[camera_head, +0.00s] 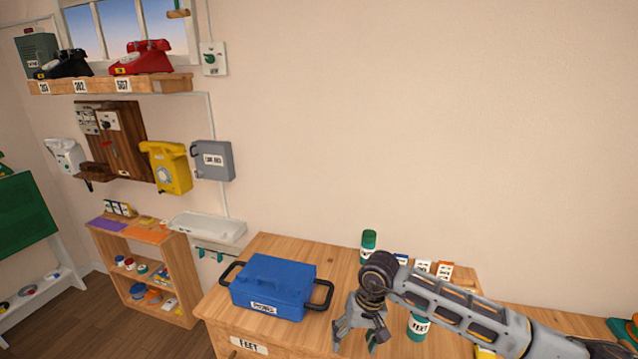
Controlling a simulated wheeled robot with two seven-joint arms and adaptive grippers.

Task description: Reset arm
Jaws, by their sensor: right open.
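My right arm comes in from the lower right. Its gripper (358,338) points down over the wooden cabinet top (262,247), to the right of a blue lidded box (272,284) with black side handles. The gripper's fingers are apart and I see nothing held between them. A green-labelled container (418,327) stands just right of the gripper, partly hidden by the arm. A second green container (368,243) stands behind the wrist. My left gripper is not in view.
A red phone (143,58) and a black phone (64,64) sit on a wall shelf (110,86). A yellow phone (170,168) and a grey box (213,160) hang below. Small cards (434,269) stand behind my arm. The wall above the arm is bare.

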